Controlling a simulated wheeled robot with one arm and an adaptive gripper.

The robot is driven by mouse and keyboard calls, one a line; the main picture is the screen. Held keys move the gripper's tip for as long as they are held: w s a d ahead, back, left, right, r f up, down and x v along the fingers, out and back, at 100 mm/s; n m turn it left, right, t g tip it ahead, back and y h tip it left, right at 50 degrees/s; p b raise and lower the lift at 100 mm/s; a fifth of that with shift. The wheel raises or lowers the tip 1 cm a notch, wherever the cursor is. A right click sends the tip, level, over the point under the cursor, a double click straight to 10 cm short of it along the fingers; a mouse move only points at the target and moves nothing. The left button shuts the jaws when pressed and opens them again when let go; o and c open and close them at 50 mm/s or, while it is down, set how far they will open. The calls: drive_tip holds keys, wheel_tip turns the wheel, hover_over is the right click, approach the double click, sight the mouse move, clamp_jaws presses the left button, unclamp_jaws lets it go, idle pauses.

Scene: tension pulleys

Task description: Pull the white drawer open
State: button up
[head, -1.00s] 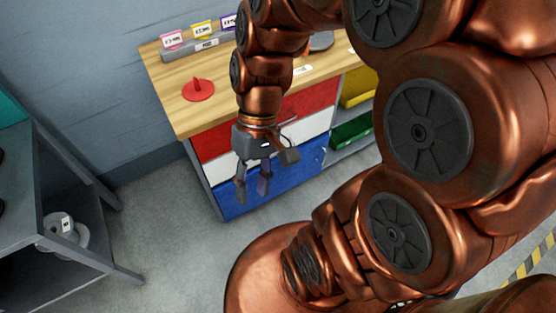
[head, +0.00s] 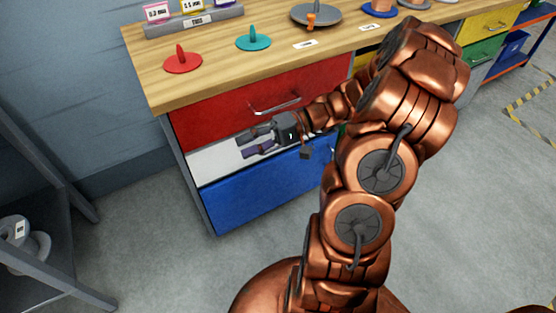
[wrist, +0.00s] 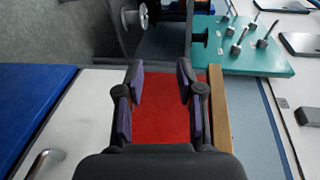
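The white drawer (head: 210,164) is shut, between a red drawer (head: 225,112) above and a blue drawer (head: 265,192) below. My gripper (head: 243,143) is in front of the cabinet at about the white drawer's height, fingers pointing left along the front. In the wrist view my gripper (wrist: 160,82) is open and empty, with red drawer front between the fingers. The white drawer front (wrist: 85,115) is left of the fingers there, with a metal handle (wrist: 42,162) at lower left, apart from them. In the head view my arm hides the drawer's right part.
The wooden worktop (head: 215,85) overhangs the drawers and carries a red disc (head: 183,61), a teal disc (head: 254,37) and a grey disc (head: 316,14). A dark shelf (head: 45,200) stands at left. The floor in front of the cabinet is free.

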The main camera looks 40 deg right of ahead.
sight(278, 147)
drive_tip(key=w+d+f+m+t+h+b, duration=0.25)
drive_tip(key=d+f+m+t+b, duration=0.25)
drive_tip(key=d+f+t+b, duration=0.95)
drive_tip(key=shift+w+a+f+g+p, duration=0.1)
drive_tip(key=shift+w+f+g+p, duration=0.3)
drive_tip(key=shift+w+g, duration=0.35)
drive_tip(key=shift+w+a+f+g+p, duration=0.1)
drive_tip(key=shift+w+f+g+p, duration=0.3)
drive_tip(key=shift+w, duration=0.55)
drive_tip(key=shift+w+f+g+p, duration=0.3)
drive_tip(key=shift+w+g+p, duration=0.25)
drive_tip(key=shift+w, duration=0.3)
drive_tip(key=shift+c, duration=0.4)
clamp_jaws()
